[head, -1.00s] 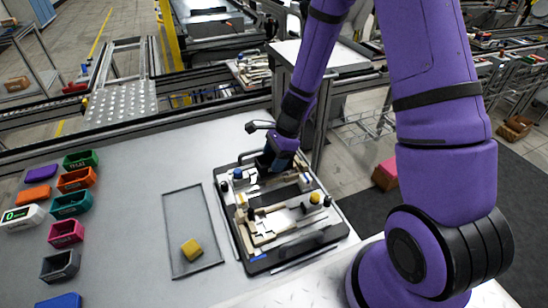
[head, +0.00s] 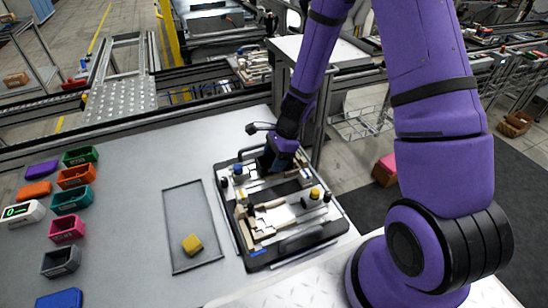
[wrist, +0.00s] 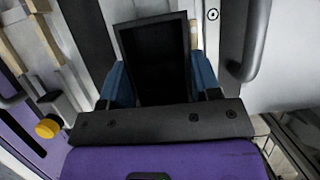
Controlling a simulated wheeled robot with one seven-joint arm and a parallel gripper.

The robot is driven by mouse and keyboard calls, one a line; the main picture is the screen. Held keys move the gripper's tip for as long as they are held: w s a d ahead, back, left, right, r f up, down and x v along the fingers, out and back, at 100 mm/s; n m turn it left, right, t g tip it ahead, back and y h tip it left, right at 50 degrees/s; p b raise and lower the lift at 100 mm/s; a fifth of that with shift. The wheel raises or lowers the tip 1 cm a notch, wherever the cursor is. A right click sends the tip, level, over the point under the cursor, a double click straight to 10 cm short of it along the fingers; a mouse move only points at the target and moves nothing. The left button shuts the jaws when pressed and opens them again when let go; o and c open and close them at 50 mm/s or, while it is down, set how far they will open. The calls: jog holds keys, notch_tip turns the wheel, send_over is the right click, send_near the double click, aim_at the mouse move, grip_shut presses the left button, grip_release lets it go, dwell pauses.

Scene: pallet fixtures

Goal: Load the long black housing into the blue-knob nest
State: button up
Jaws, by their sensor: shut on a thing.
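The long black housing (wrist: 155,62) is between the blue fingers of my gripper (wrist: 160,85) in the wrist view, with its dark face toward the camera. My gripper is shut on it. In the head view my gripper (head: 277,167) is low over the far part of the pallet fixture (head: 232,232), just right of the blue knob (head: 238,169). The gripper mostly hides the housing there. I cannot tell whether the housing touches the nest floor. The yellow knob (head: 315,193) stands at the right of the nearer nest and shows in the wrist view (wrist: 47,128).
Several coloured bins, including a green bin (head: 80,157), line the table's left side. The fixture's black handle (wrist: 256,40) is close to the gripper. Bare table lies beyond the tray.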

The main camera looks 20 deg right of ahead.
jog(key=o, duration=1.1)
jog(key=shift+c, duration=0.2)
jog(key=v, duration=1)
jog(key=shift+d+r, duration=0.2)
jog(key=shift+r, duration=0.15)
